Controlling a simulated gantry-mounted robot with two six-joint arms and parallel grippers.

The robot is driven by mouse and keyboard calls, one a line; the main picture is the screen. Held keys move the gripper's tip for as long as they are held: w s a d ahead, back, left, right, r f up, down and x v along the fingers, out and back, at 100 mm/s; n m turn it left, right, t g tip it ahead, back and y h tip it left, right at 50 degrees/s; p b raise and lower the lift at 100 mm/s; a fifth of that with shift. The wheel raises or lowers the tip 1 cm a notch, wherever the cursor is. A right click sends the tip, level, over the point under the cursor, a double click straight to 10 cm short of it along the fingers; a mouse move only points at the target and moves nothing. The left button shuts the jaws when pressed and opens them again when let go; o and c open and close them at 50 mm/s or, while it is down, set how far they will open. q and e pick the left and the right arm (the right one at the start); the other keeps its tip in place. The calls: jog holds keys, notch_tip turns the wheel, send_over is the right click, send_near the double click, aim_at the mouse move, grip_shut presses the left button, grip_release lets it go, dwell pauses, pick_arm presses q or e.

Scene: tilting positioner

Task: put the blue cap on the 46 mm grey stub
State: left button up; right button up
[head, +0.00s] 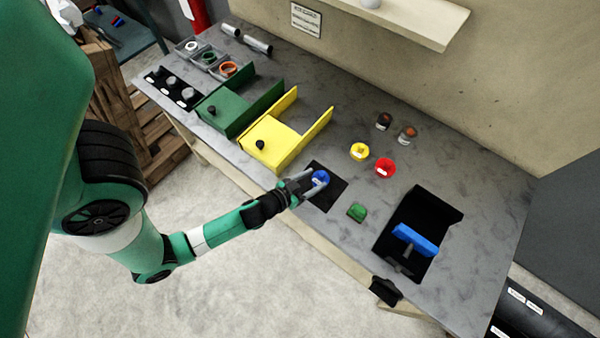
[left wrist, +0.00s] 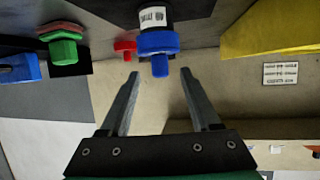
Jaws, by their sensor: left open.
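The blue cap (head: 320,177) is over the black mat (head: 331,197) near the bench's front edge. In the left wrist view, seen upside down, the blue cap (left wrist: 158,42) with its small knob appears to sit on a dark upright cylinder with a white label (left wrist: 153,16). I cannot read the label or tell whether this is the 46 mm stub. My left gripper (head: 307,182) is open, with its fingers on either side of the cap's knob; in the wrist view its fingertips (left wrist: 160,74) show a gap around the knob. My right gripper is not in view.
A green cap (head: 357,211), red cap (head: 385,167) and yellow cap (head: 359,151) stand nearby. Yellow (head: 270,140) and green (head: 228,110) fixtures stand left.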

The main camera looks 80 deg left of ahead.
pick_arm(q)
jog(key=b+v, duration=0.3)
jog(key=v, duration=0.6)
jog(key=shift+b, duration=0.3)
